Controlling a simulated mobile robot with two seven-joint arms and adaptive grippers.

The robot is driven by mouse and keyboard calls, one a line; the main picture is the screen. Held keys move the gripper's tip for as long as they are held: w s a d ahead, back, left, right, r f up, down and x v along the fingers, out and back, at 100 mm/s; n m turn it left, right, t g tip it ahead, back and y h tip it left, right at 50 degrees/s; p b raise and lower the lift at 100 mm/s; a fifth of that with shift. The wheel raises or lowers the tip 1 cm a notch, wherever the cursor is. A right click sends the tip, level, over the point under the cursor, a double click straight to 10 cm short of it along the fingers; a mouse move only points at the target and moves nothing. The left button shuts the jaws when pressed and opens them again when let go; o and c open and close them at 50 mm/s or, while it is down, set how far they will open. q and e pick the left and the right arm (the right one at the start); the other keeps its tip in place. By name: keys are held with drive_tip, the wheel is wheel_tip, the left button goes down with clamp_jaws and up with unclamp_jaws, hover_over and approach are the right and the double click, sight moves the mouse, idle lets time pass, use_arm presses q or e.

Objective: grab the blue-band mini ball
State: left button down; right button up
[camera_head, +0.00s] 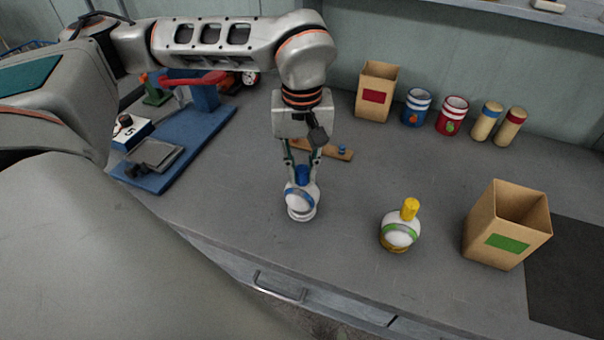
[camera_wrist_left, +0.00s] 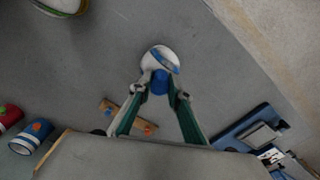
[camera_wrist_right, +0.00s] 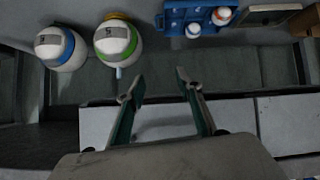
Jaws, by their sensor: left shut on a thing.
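The blue-band mini ball (camera_head: 300,200) is white with a blue stripe and a blue knob on top, near the table's front edge. My left gripper (camera_head: 302,172) points down from above, shut on the blue knob with a finger on each side. The left wrist view shows the ball (camera_wrist_left: 158,56) just beyond the fingertips (camera_wrist_left: 159,92), with the knob between them. I cannot tell whether the ball touches the table. My right gripper (camera_wrist_right: 153,88) is open and empty in the right wrist view; it is not in the head view.
A green-band ball with a yellow knob (camera_head: 400,232) stands to the right, beside a green-label box (camera_head: 508,222). A blue press (camera_head: 180,145) is at left. A red-label box (camera_head: 377,92) and several cans line the back. A small wooden strip (camera_head: 330,151) lies behind the gripper.

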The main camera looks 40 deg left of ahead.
use_arm(q)
wheel_tip(320, 180, up, 19)
drive_tip(key=p, duration=0.2)
drive_tip(key=shift+f, duration=0.1)
idle(0.6)
